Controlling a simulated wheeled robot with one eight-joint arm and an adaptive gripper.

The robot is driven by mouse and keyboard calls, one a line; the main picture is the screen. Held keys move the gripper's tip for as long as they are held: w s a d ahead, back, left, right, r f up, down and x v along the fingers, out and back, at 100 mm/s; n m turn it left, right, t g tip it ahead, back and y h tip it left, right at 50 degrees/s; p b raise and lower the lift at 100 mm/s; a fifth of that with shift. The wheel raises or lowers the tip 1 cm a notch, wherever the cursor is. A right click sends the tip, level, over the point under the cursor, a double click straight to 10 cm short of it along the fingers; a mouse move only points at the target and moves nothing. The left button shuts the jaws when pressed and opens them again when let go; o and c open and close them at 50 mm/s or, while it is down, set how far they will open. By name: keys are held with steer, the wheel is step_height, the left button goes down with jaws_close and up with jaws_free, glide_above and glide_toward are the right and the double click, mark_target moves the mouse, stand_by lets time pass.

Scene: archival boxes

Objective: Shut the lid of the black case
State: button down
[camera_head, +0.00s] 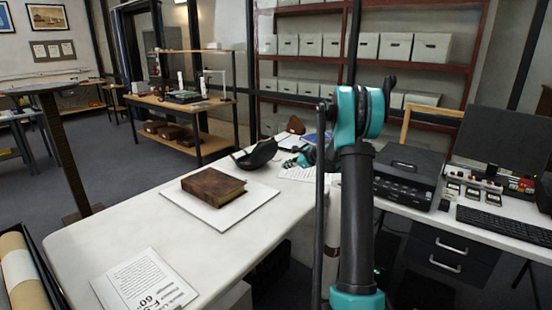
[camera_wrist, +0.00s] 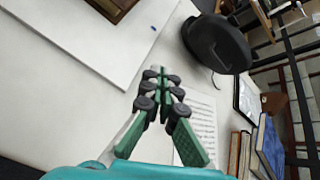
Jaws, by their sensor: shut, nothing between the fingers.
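The black case (camera_head: 256,155) lies on the white table, behind and right of the brown book. In the head view its dark shell looks tilted up at one side. In the wrist view the case (camera_wrist: 217,42) is a rounded black shell at the top, beyond my fingertips. How far its lid stands open cannot be told. My gripper (camera_wrist: 163,85) points over the table with its green fingers shut and empty, apart from the case. In the head view my gripper (camera_head: 292,161) is small, just right of the case, partly hidden by my arm.
A brown book (camera_head: 212,185) lies on a white board (camera_head: 228,208). A printed sheet (camera_wrist: 196,118) lies beside my fingers, with upright books (camera_wrist: 268,150) further right. A black printer (camera_head: 407,176) stands right of my arm.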

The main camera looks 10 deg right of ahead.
steer(key=w+d+f+m+t+y, duration=0.1)
steer(key=w+d+f+m, duration=0.15)
steer(key=w, duration=0.25)
steer(key=w+d+f+m+t, duration=0.1)
steer(key=w+d+m, duration=0.25)
steer(key=w, duration=0.25)
steer(key=w+a+f, duration=0.1)
steer(key=w+a, duration=0.7)
steer(key=w, duration=0.2)
steer(key=shift+w+f+m, duration=0.15)
steer(key=shift+w+m, duration=0.1)
steer(key=shift+m, duration=0.15)
steer(key=shift+a, duration=0.1)
steer(key=shift+w+a+r, duration=0.15)
steer(key=shift+r, duration=0.25)
steer(key=shift+r, duration=0.1)
